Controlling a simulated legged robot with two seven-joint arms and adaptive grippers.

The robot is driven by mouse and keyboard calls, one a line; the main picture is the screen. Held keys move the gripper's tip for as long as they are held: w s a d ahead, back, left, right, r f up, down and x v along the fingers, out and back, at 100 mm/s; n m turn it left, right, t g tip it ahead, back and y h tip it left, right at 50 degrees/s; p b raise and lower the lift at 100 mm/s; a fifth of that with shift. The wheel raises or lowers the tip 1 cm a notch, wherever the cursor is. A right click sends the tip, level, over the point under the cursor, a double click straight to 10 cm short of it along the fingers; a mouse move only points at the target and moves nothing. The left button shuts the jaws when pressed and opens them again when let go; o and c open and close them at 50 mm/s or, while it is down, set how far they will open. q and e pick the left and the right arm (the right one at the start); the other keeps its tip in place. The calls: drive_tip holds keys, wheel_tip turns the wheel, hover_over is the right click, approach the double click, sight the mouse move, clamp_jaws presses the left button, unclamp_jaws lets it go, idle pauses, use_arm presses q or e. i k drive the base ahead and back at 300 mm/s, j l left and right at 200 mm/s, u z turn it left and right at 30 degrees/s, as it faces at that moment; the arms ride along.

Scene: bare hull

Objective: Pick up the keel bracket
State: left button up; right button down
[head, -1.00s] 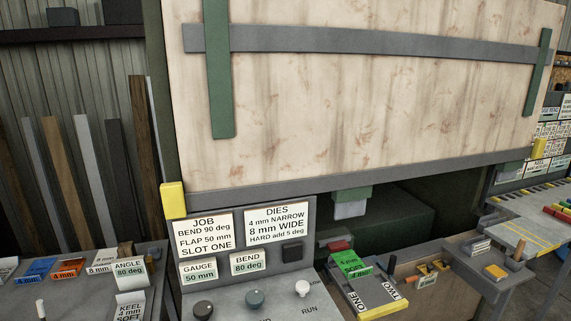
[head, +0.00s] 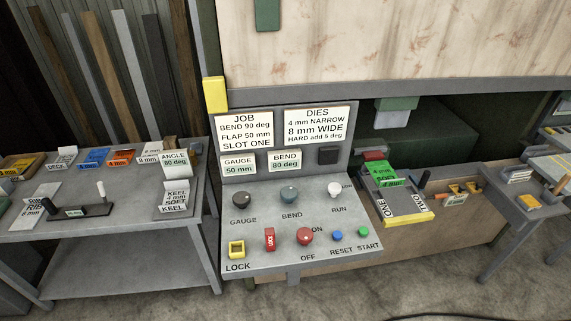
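No part is plainly readable as the keel bracket. A white piece lettered KEEL, 4 mm SOFT (head: 175,198) stands on the left bench (head: 50,237), at its right side; I cannot tell whether it is a card or the bracket. A green piece lettered 4 mm SOFT (head: 383,174) rests at the back of a grey tray marked ONE and TWO (head: 408,203), right of the control panel. Neither of my grippers is in view.
The control panel (head: 290,215) stands between bench and tray, with knobs, buttons and a yellow LOCK square (head: 237,249). The angle card (head: 174,164) and several coloured pieces lie on the bench. A grey side table (head: 521,209) stands right. Concrete floor shows in front.

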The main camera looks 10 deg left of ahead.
sight(174, 201)
drive_tip(key=u, duration=1.25)
